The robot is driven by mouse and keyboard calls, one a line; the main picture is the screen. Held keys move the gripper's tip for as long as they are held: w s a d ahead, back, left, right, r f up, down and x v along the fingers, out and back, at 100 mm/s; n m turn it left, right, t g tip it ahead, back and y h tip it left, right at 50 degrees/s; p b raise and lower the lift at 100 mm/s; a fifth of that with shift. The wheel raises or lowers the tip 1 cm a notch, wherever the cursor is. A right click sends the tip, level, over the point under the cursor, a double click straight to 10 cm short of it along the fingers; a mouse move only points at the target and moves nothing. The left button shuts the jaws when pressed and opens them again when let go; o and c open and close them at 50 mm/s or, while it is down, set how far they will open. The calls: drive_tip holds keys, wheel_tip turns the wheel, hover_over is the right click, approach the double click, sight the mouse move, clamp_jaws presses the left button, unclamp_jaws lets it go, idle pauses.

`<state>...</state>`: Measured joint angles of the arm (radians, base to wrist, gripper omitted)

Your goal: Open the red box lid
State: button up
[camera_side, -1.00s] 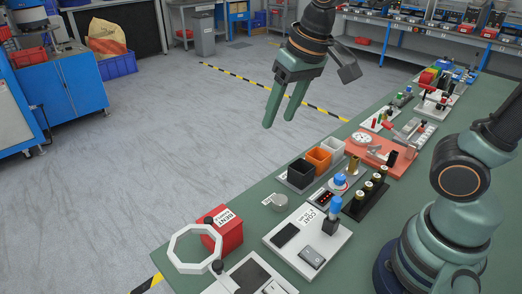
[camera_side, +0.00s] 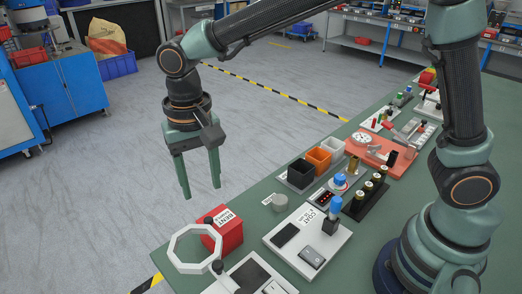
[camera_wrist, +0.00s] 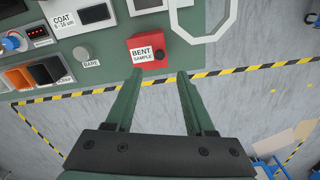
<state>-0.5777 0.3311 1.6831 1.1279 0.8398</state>
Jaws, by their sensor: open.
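The red box (camera_side: 228,232) stands near the table's front-left edge in the side view, with a white label reading "BENT SAMPLE". In the wrist view the red box (camera_wrist: 148,50) lies beyond my fingertips, between their lines, with a small dark knob beside the label. Its lid looks closed. My gripper (camera_side: 202,196) is open and empty, with its fingers pointing down, above and a little behind the box in the side view. In the wrist view my gripper (camera_wrist: 159,76) shows both fingers spread apart, not touching the box.
A white octagonal ring (camera_side: 174,249) stands close beside the red box. A round grey knob (camera_side: 279,202) labelled "BARE" and a white "COAT" panel (camera_side: 330,250) are nearby. Black, orange and white bins (camera_side: 318,158) sit farther along.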

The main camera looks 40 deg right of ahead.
sight(208, 219)
wheel_tip(208, 219, down, 8)
drive_tip(key=shift+f, duration=0.2)
clamp_jaws()
idle(1.5)
